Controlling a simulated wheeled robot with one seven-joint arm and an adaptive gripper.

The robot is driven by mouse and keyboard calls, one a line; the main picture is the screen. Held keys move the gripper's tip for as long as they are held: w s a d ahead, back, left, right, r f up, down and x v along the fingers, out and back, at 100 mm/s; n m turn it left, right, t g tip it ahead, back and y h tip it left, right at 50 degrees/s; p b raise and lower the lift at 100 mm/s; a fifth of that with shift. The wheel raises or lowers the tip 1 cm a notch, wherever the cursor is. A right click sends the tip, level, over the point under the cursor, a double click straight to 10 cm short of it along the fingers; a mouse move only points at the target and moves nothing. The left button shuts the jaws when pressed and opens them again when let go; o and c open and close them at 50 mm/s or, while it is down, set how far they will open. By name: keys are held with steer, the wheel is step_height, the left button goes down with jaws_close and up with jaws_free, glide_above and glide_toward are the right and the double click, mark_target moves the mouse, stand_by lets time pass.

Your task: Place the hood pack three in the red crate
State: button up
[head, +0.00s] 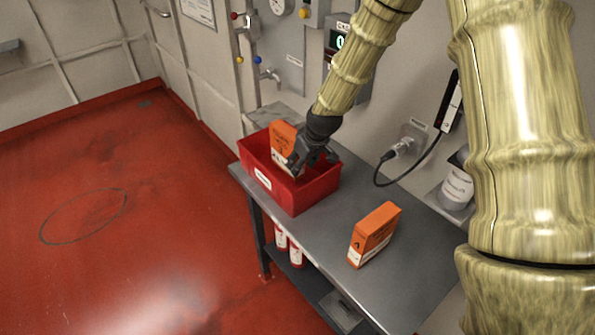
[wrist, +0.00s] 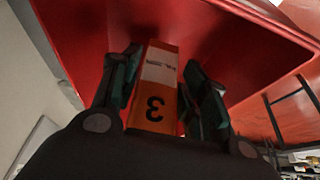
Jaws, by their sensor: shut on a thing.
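The orange hood pack three (head: 284,143) is upright at the red crate, its lower part inside the crate's walls in the head view. In the wrist view the pack (wrist: 157,88) shows a black "3" and a white band. My gripper (head: 306,158) is shut on the pack, one finger on each side; the fingers (wrist: 155,90) also show in the wrist view. The red crate (head: 292,196) stands on the grey bench, with a white label on its front. Whether the pack touches the crate floor is hidden.
A second orange pack (head: 374,235) stands on the grey bench (head: 330,222), right of the crate. A white container (head: 457,187) sits at the right by the wall. A black cable (head: 408,180) hangs from a wall socket. Red-and-white cylinders (head: 296,252) stand below the bench top.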

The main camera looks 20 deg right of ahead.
mark_target(300, 174)
step_height(300, 174, down, 4)
steer(key=shift+w+d+r+p, duration=0.1)
steer(key=shift+r+p, duration=0.15)
steer(key=shift+p, duration=0.35)
steer(key=shift+f, duration=0.15)
steer(key=o, duration=1.5)
steer(key=shift+f, duration=0.1)
steer(key=shift+c, duration=0.2)
